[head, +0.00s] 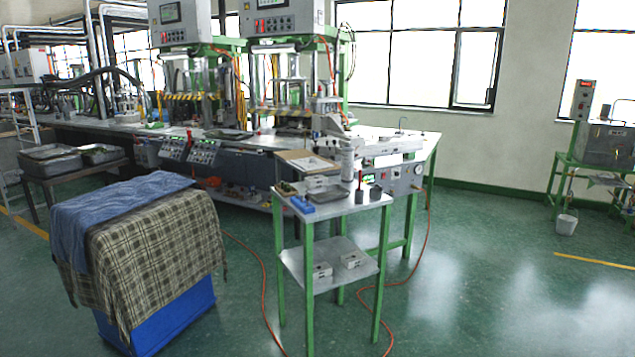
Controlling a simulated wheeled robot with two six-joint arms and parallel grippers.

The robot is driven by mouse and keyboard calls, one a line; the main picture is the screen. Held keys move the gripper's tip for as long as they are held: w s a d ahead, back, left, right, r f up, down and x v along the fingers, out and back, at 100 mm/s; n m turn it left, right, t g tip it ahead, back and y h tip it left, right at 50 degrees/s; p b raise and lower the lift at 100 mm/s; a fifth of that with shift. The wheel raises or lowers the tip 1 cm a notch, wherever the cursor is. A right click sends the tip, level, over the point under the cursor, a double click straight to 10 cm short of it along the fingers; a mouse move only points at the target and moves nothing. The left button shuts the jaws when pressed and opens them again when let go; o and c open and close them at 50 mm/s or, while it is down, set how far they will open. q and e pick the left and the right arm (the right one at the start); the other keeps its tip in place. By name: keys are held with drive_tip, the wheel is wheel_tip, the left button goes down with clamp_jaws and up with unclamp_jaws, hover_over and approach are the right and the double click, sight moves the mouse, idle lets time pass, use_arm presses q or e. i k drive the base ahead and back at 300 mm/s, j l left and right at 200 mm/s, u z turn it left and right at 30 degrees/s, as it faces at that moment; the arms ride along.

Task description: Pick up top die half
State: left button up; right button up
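I cannot tell for sure which thing is the top die half. Two small silvery metal blocks sit apart on the lower shelf of a green-legged metal stand: a left block (321,269) and a right block (350,260). Neither of my grippers is in view.
A workbench with machines (270,20) runs behind the stand. A blue bin (165,320) draped with cloths (150,250) stands at left. Orange hoses (262,290) lie on the floor around the stand. The green floor (480,270) at right is open.

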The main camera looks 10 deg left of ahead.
sight(312, 181)
drive_tip(key=i+l+u, duration=0.1)
drive_tip(key=i+l, duration=0.25)
drive_tip(key=i, duration=0.3)
drive_tip(key=i+l+u, duration=0.1)
drive_tip(key=i+l, duration=0.25)
drive_tip(key=i, duration=0.3)
drive_tip(key=i+l+u, duration=0.15)
drive_tip(key=i+l, duration=0.3)
drive_tip(key=i, duration=0.2)
